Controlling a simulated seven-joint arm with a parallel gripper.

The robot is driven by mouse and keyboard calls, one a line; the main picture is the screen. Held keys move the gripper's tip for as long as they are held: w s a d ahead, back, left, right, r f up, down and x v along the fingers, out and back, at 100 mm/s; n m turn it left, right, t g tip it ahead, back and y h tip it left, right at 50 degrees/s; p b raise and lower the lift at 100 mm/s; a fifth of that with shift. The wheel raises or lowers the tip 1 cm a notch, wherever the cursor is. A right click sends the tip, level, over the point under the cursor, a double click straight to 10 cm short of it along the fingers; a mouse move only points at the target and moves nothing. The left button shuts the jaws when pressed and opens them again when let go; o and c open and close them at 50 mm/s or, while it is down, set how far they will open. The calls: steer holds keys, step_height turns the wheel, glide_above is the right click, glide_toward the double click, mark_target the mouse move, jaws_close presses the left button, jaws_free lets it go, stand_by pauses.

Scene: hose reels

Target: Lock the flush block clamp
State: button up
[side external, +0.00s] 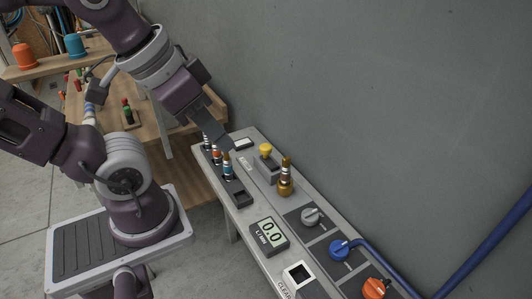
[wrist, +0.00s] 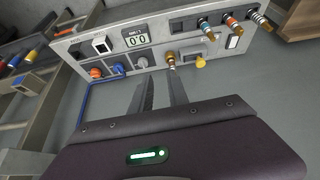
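A grey block with a yellow knob (side external: 265,149), which looks like the flush block clamp, sits on the grey bench panel near the wall. The yellow knob also shows in the wrist view (wrist: 200,62), just right of my fingertips. I cannot tell from its pose whether the clamp is locked. A brass nozzle (side external: 285,180) stands upright beside the block; in the wrist view the nozzle (wrist: 171,61) appears just beyond my fingers. My gripper (wrist: 160,80) is open and empty, with two dark fingers apart. In the side view my gripper (side external: 222,142) is left of the block, above the panel.
Several banded nozzles stand in a dark rack (side external: 235,192) below my gripper. A display (side external: 269,235) reads 0.0. Grey (side external: 311,217), blue (side external: 340,249) and orange (side external: 374,288) valve knobs line the panel's near end. A blue pipe (side external: 490,235) runs along the wall.

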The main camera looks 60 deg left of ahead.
steer(key=w+n, duration=0.1)
steer(key=w+a+n+g, duration=0.1)
steer(key=n, duration=0.1)
steer(key=w+a+n, duration=0.1)
steer(key=w, duration=0.1)
steer(key=shift+a+r+g, duration=0.2)
steer(key=shift+r+g, duration=0.15)
steer(key=shift+g, duration=0.05)
jaws_close()
steer(key=w+a+f+n+g+h, duration=0.1)
steer(key=w+a+f+n, duration=0.1)
steer(key=a+n, duration=0.3)
steer(key=w+a+f+n+h, duration=0.1)
steer(key=w+a+n, duration=0.3)
steer(key=a, duration=0.5)
steer(key=w+a+f+n+g+h, duration=0.1)
steer(key=w+a+f+n+h, duration=0.1)
steer(key=a+n, duration=0.5)
steer(key=shift+w+f+n+g, duration=0.3)
steer(key=shift+w+f+n, duration=0.1)
steer(key=shift+f, duration=0.4)
glide_toward(261, 156)
steer(key=a+f, duration=0.3)
steer(key=d, duration=0.1)
steer(key=d+f, duration=0.1)
steer(key=d, duration=0.1)
steer(key=shift+w, duration=0.2)
steer(key=shift+w+d, duration=0.1)
steer(key=shift+d, duration=0.25)
steer(key=shift+d, duration=0.1)
